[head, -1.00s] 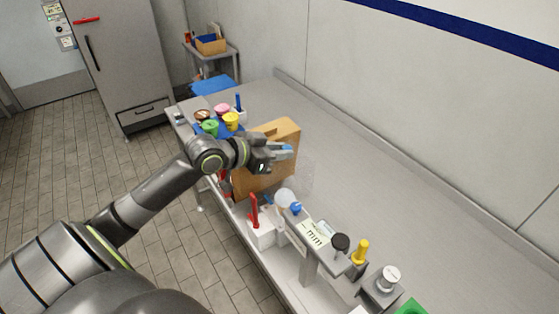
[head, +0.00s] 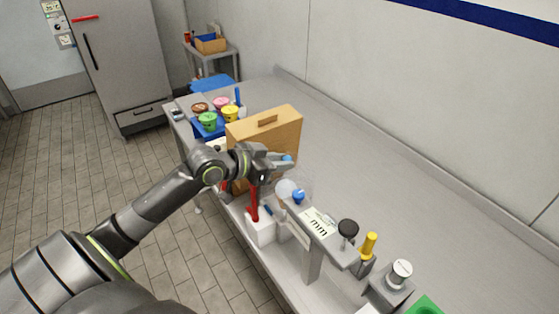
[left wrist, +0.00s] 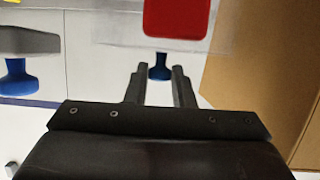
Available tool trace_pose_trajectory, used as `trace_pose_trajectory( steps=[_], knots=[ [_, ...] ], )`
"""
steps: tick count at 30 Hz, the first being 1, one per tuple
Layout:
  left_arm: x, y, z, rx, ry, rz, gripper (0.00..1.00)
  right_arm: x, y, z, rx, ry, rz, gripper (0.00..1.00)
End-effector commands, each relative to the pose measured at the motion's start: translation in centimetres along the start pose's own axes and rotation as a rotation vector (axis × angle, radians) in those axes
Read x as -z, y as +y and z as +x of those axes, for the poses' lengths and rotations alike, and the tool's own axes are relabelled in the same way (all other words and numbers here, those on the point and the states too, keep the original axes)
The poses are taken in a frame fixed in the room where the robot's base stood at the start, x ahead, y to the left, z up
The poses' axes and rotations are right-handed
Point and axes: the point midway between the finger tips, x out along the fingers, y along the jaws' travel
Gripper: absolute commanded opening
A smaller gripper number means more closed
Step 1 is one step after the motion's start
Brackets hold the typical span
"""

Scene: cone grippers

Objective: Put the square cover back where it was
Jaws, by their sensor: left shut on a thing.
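The square cover is a clear, faint pane with a blue knob. In the left wrist view the cover (left wrist: 115,28) spans the top, with its knob (left wrist: 158,70) between my fingertips. My left gripper (head: 284,162) is shut on that knob, beside the right part of the wooden case. The pane is hard to make out in the head view, near a round clear cover (head: 284,189) with its own blue knob (head: 298,196). A red part (left wrist: 178,18) shows at or through the pane in the wrist view. My right gripper is not in view.
The wooden case (head: 265,150) stands upright close to my left gripper. A red-handled device (head: 253,205), a scale plate (head: 317,222), a black knob (head: 348,228) and a yellow-handled tool (head: 369,244) line the front. Colored pots (head: 208,121) stand behind. The counter's right side (head: 420,195) is clear.

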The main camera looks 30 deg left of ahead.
Motion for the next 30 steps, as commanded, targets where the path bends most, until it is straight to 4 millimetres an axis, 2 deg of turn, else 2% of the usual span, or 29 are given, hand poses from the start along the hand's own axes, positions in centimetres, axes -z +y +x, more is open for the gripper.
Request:
trace_pose_trajectory(
  steps=[30],
  knots=[
    [-1.2,0.0,0.5,0.000,0.000,-0.001,0.00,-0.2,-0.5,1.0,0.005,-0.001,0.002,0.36]
  ],
)
